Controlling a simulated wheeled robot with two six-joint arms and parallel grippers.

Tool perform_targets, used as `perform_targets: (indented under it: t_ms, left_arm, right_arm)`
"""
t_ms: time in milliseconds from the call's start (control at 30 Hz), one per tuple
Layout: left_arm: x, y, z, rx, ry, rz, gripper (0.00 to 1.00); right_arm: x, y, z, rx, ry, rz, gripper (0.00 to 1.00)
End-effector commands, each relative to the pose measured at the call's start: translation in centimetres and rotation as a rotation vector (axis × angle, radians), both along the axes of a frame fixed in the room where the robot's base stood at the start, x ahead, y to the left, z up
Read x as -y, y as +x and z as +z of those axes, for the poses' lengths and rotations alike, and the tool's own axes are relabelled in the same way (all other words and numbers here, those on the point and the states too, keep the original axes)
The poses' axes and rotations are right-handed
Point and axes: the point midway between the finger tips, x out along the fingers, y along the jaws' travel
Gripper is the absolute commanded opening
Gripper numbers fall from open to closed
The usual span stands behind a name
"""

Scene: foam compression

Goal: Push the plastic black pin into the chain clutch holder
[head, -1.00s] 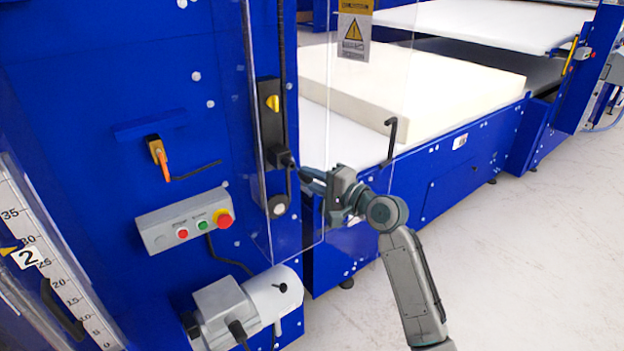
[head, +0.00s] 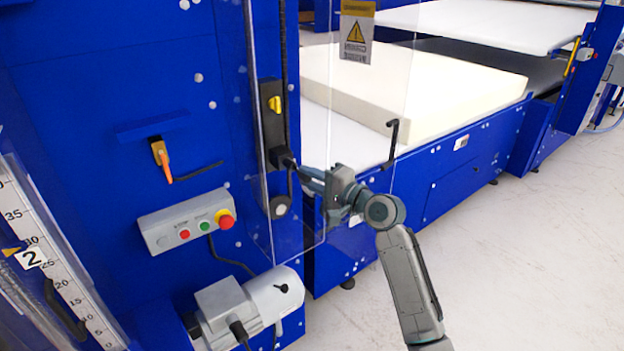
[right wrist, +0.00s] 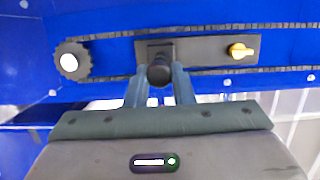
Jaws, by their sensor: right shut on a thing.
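The chain clutch holder is a dark upright plate with a yellow knob (head: 270,125) on the blue machine column. In the right wrist view the holder (right wrist: 205,52) lies sideways, with the knob at its right. The black pin (right wrist: 159,71) shows as a dark round end at the holder's left part; how deep it sits is hidden. In the head view the pin (head: 283,158) is at the holder's lower end. My right gripper (right wrist: 159,85) is shut on the pin, one finger on each side. In the head view the right gripper (head: 304,172) reaches in from the right. My left gripper is out of view.
A clear guard panel (head: 350,110) with a warning sign stands beside the holder, close to my right arm. A chain and a round sprocket (right wrist: 72,61) adjoin the holder. A button box (head: 186,221) and a motor (head: 250,305) are lower left. A foam block (head: 420,80) lies behind.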

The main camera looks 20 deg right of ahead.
Motion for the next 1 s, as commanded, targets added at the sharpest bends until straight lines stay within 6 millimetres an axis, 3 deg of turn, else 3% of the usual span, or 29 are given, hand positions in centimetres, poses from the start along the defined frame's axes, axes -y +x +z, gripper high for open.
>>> perform_targets:
  t_ms: [1000]
  left_arm:
    - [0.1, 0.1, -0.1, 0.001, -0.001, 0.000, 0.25]
  right_arm:
    - [-0.7, 1.9, 0.0, 0.001, 0.001, 0.000, 0.00]
